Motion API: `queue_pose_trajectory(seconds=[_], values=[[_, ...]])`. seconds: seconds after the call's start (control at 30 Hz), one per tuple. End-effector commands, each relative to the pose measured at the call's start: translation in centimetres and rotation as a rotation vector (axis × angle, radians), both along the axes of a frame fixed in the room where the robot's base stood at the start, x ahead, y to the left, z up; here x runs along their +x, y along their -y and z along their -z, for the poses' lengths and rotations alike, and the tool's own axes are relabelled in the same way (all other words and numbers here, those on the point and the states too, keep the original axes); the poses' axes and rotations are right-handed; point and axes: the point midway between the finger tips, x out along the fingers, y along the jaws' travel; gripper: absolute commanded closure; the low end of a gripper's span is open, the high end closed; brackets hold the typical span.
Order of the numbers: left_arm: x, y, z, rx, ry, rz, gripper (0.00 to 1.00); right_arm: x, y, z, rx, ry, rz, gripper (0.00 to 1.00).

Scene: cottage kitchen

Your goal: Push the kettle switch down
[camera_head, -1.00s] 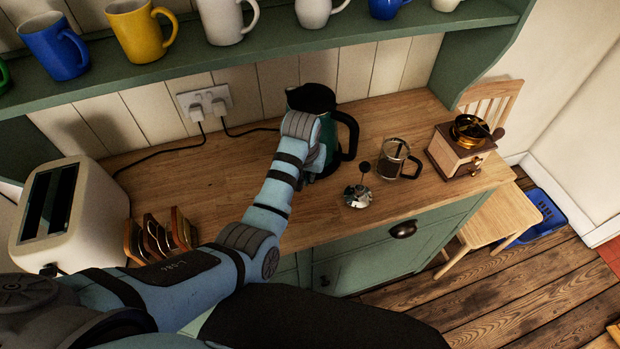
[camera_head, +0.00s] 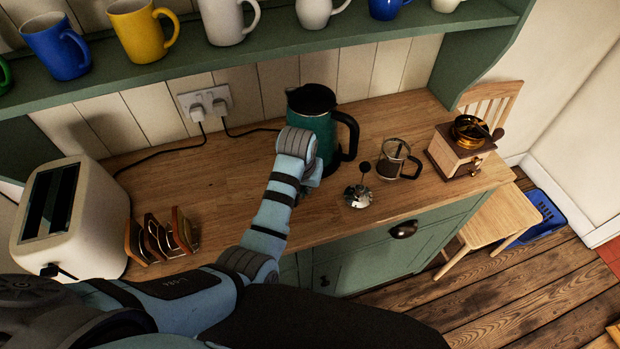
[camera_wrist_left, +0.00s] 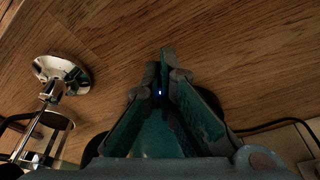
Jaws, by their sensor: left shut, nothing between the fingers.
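The teal kettle (camera_head: 324,128) stands upright on the wooden counter, with a black lid and a black handle on its right. My left gripper (camera_head: 312,174) is low in front of the kettle, and my wrist hides part of the kettle body. In the left wrist view the gripper's fingers (camera_wrist_left: 165,68) are together and empty, pointing toward the counter. Teal surface and a small blue light (camera_wrist_left: 159,92) show between the finger links. I cannot make out the kettle switch or whether the fingers touch it. My right gripper is out of view.
A metal plunger (camera_head: 358,194), a glass press jug (camera_head: 394,160) and a coffee grinder (camera_head: 458,152) stand right of the kettle. A toaster (camera_head: 72,215) and a toast rack (camera_head: 160,237) are left. A mug shelf (camera_head: 290,35) overhangs the back.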

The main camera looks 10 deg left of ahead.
Motion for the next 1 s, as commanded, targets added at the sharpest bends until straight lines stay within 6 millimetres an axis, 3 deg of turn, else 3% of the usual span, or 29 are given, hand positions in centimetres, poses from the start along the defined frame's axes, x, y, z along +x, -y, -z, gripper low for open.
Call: queue_pose_trajectory(seconds=[0.23,0.5,0.7,1.0], values=[[0.1,0.0,-1.3,-0.001,0.003,0.0,1.0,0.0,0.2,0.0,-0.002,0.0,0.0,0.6],[0.0,0.0,-6.8,0.0,0.005,-0.001,1.0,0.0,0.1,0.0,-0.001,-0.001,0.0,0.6],[-0.1,0.0,-9.6,0.0,0.003,0.001,1.0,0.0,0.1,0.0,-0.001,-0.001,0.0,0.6],[-0.1,0.0,-10.1,0.0,0.001,0.0,1.0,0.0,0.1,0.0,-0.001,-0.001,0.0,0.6]])
